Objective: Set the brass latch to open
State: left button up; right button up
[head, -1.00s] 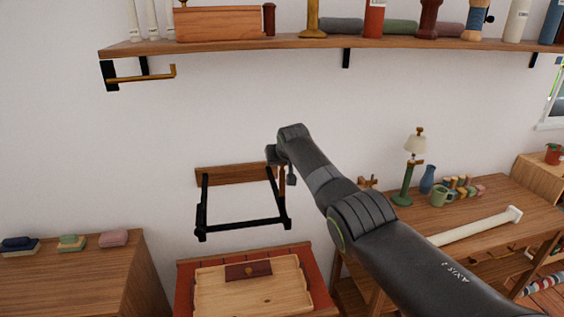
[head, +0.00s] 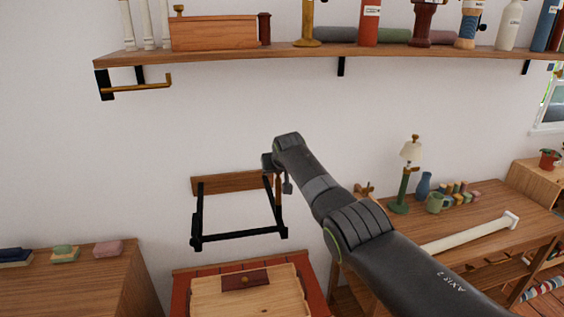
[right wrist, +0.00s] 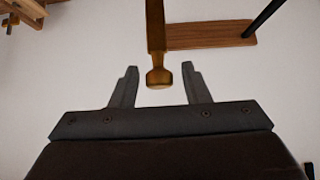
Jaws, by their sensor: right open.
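The brass latch (right wrist: 156,40) is a straight bar with a faceted knob, seen in the right wrist view against the white wall beside the end of a wooden board (right wrist: 212,36). My right gripper (right wrist: 159,68) is open, with its two fingers apart on either side of the knob end and a gap visible on both sides. In the head view my right arm reaches to the right end of the wall board (head: 238,182), and the wrist hides much of the latch there. My left gripper is not in view.
A black frame (head: 240,234) hangs below the wall board. Under it is a red-edged desk (head: 180,290) with a wooden panel. A long shelf (head: 300,53) full of objects runs above. A side table (head: 485,215) stands right, a cabinet (head: 90,270) left.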

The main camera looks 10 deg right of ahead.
jog(key=shift+s+r, duration=0.1)
jog(key=b+v, duration=0.4)
jog(key=v, duration=1.2)
jog(key=shift+s+r, duration=0.25)
jog(key=shift+r, duration=0.1)
